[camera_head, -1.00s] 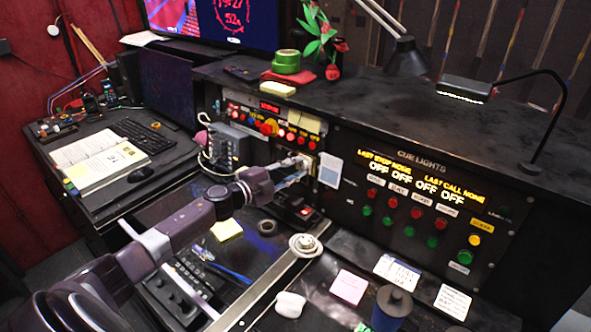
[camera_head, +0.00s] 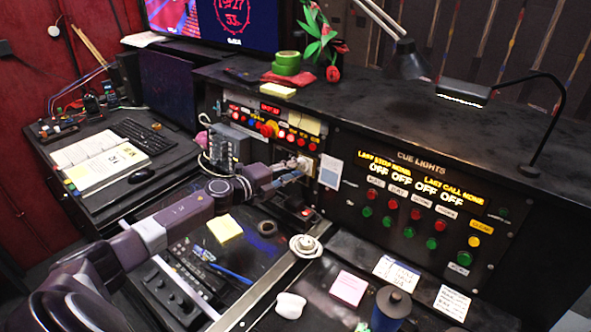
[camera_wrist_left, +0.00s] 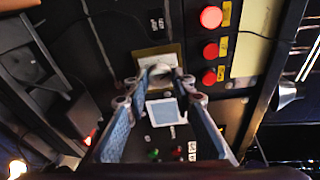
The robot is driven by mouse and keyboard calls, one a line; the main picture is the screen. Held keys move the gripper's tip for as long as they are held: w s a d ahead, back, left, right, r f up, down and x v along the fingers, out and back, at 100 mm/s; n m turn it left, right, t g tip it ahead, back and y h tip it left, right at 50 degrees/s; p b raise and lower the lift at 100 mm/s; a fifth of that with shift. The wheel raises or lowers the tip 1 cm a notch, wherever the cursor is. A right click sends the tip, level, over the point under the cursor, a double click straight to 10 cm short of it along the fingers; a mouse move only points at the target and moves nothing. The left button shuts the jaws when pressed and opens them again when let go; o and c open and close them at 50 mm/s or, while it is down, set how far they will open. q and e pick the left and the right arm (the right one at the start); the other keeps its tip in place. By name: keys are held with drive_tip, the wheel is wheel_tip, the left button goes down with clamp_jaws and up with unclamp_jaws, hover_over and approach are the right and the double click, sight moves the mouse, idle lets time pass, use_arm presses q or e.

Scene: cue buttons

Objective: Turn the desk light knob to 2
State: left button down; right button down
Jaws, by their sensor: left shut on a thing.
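The desk light knob (camera_wrist_left: 160,71) is a small rounded knob on a brass-coloured plate (camera_wrist_left: 175,52) in the left wrist view. My left gripper (camera_wrist_left: 160,82) has its two fingertips on either side of the knob and is shut on it. In the head view my left gripper (camera_head: 301,167) reaches the front panel just left of a pale blue card (camera_head: 331,171). There the gripper mostly hides the knob, and I cannot read its setting in either view. My right gripper is not in view.
Red buttons (camera_head: 267,128) sit up and left of the knob. The cue lights panel (camera_head: 420,200) is to the right. A grey box with cables (camera_head: 222,145) stands close to my left wrist.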

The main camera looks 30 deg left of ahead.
use_arm(q)
drive_tip(key=shift+f, duration=0.1)
drive_tip(key=c, duration=1.6)
unclamp_jaws()
drive_tip(key=shift+s+a, duration=0.15)
drive_tip(key=shift+s, duration=0.35)
drive_tip(key=shift+v, duration=5.5)
